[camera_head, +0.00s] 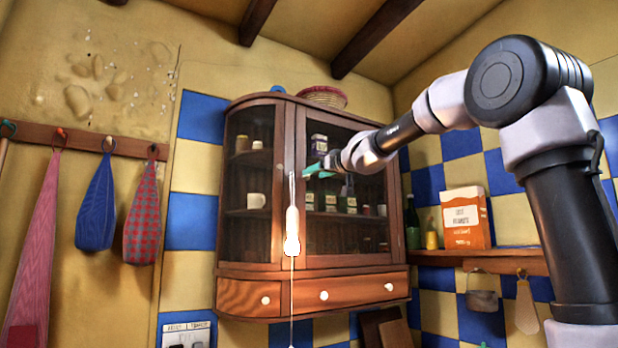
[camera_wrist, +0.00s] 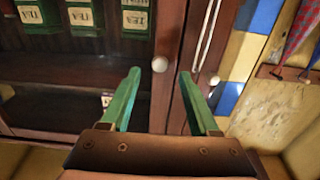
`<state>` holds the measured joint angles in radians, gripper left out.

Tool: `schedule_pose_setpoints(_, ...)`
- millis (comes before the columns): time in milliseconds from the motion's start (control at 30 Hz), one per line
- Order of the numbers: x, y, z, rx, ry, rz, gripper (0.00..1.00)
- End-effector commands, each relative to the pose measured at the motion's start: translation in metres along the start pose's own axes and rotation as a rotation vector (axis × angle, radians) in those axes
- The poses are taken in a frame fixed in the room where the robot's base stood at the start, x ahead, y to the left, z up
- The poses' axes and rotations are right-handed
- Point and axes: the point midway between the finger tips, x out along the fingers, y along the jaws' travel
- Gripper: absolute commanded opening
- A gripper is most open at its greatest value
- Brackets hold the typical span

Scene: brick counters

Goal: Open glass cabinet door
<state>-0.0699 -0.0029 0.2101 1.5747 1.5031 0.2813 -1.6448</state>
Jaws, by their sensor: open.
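The wooden cabinet (camera_head: 290,262) hangs on the wall with its glass door (camera_head: 348,232) shut. Tea tins and jars show behind the glass. My gripper (camera_head: 316,170) is in front of the upper left part of this door in the head view. In the wrist view my gripper (camera_wrist: 160,73) is open and empty, with a green finger on each side. A round white knob (camera_wrist: 159,64) on the door's frame shows between the fingertips. Neither finger visibly touches it, and I cannot tell how deep it sits between them. The wrist view appears upside down.
A second white knob (camera_wrist: 214,80) shows beside the right finger. A lamp (camera_head: 292,232) hangs on a cord before the cabinet. Drawers (camera_head: 352,290) lie below the door. A shelf (camera_head: 480,260) with a box (camera_head: 466,218) and bottles stands right. Cloths hang at left.

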Motion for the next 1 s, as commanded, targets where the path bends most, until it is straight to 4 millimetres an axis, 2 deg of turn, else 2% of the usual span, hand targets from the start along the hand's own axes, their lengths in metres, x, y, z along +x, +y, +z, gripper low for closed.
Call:
schedule_pose_setpoints(100,0.022,-0.001,0.001,0.001,-0.001,-0.002,0.62)
schedule_pose_setpoints(300,0.043,-0.001,0.000,0.001,-0.001,-0.002,0.62)
schedule_pose_setpoints(667,0.047,0.000,-0.001,0.001,0.001,0.000,0.62)
schedule_pose_setpoints(800,0.047,0.000,0.000,0.001,0.001,0.000,0.08)
schedule_pose_setpoints(833,0.047,0.000,0.000,0.001,0.000,0.000,0.00)
schedule_pose_setpoints(1000,0.047,0.000,0.000,0.001,0.000,0.000,0.00)
